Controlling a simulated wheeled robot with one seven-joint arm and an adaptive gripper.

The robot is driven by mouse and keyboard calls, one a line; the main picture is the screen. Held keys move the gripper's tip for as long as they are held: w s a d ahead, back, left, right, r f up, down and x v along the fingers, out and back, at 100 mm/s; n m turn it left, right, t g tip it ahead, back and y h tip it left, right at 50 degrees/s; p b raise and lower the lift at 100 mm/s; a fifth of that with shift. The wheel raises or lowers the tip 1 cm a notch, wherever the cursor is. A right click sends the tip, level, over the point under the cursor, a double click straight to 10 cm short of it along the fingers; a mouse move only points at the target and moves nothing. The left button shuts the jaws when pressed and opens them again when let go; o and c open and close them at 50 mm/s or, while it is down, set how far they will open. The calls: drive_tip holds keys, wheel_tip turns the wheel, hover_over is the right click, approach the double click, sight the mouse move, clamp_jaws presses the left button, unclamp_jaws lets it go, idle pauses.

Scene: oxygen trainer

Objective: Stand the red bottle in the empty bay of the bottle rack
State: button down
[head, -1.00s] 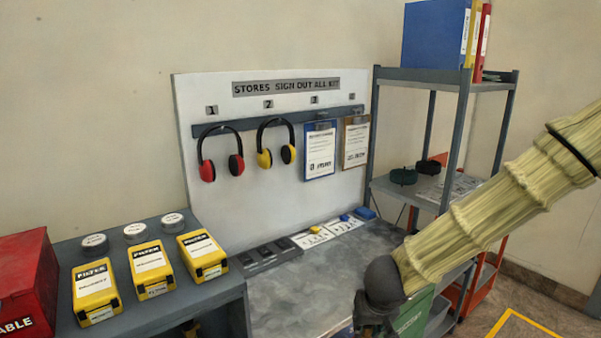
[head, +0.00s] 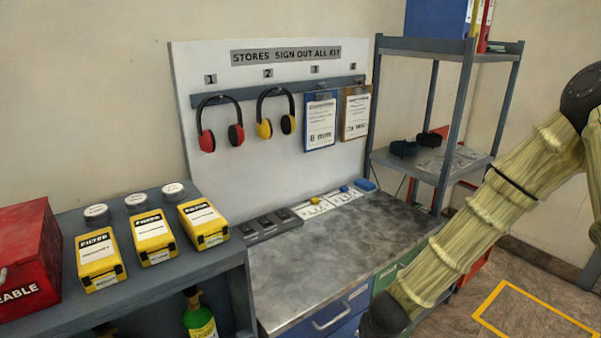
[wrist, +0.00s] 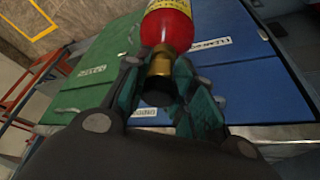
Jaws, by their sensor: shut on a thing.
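In the wrist view the red bottle (wrist: 168,30) has a yellow label, a brass neck and a dark cap. My gripper (wrist: 162,82) is shut on its neck end, with teal fingers on both sides. The bottle's far end is cut off by the frame's top edge. The head view shows my arm reaching down to the bottom edge, but the gripper and red bottle are out of that view. A green bottle with a yellow label (head: 201,318) stands under the left bench, partly cut off. The empty bay of the rack cannot be made out.
Yellow filter boxes (head: 154,240) and a red box (head: 25,262) stand on the left bench (head: 225,262). The grey worktop (head: 330,250) beside it is mostly clear. Blue drawers (wrist: 250,60) and green doors (wrist: 95,75) lie beyond the bottle. A shelf unit (head: 455,120) stands right.

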drive_tip(key=shift+s+a+f, duration=0.1)
drive_tip(key=shift+s+f, duration=0.15)
drive_tip(key=shift+f, duration=0.55)
drive_tip(key=shift+s+a+f, duration=0.1)
drive_tip(key=shift+s+f, duration=0.15)
drive_tip(key=shift+f, duration=0.5)
drive_tip(key=shift+d, duration=0.1)
idle(0.8)
